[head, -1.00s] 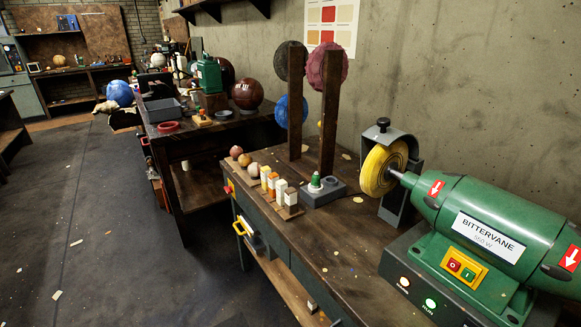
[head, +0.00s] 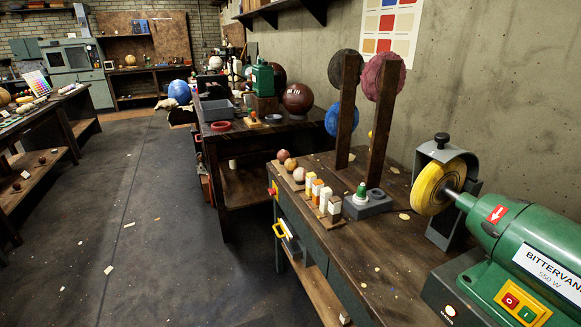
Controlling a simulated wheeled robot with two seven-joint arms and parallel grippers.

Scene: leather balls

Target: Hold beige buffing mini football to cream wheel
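Three small balls sit in a row on a wooden strip on the workbench in the head view. The nearest, a pale tan ball (head: 299,174), looks the most beige; the other two are a tan-brown ball (head: 290,164) and a reddish-brown ball (head: 283,155). A wheel (head: 430,190) with a yellow face and paler rim is mounted on the shaft of the green motor (head: 540,250), under a grey guard (head: 440,150). I cannot tell whether it is spinning. Neither of my grippers is in view.
Wooden posts (head: 347,115) hold grey, maroon and blue wheels. A second bench (head: 240,135) stands farther back. The dark floor (head: 150,240) at left is mostly clear.

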